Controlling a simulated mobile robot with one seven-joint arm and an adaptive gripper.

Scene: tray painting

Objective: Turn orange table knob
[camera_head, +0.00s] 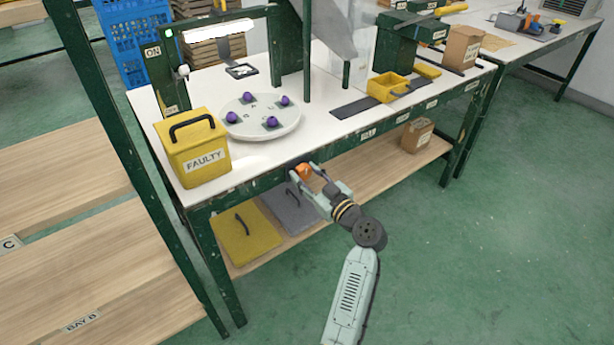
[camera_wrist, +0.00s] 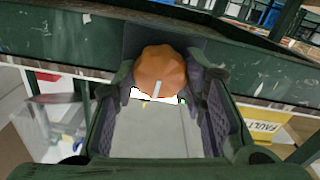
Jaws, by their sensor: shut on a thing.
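The orange knob (camera_head: 304,170) sits on the green front edge of the table (camera_head: 334,150). My gripper (camera_head: 309,177) reaches the knob from the front. In the wrist view my gripper (camera_wrist: 160,85) is shut on the knob, with a dark fingertip pad against each side. The knob's shaft is hidden behind it.
A white turntable (camera_head: 262,132) with several purple balls stands on the table. A yellow box marked FAULTY (camera_head: 195,148) is at the left corner. A lower shelf holds yellow (camera_head: 243,237) and grey (camera_head: 292,210) lids and a cardboard box (camera_head: 417,135). The green floor in front is clear.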

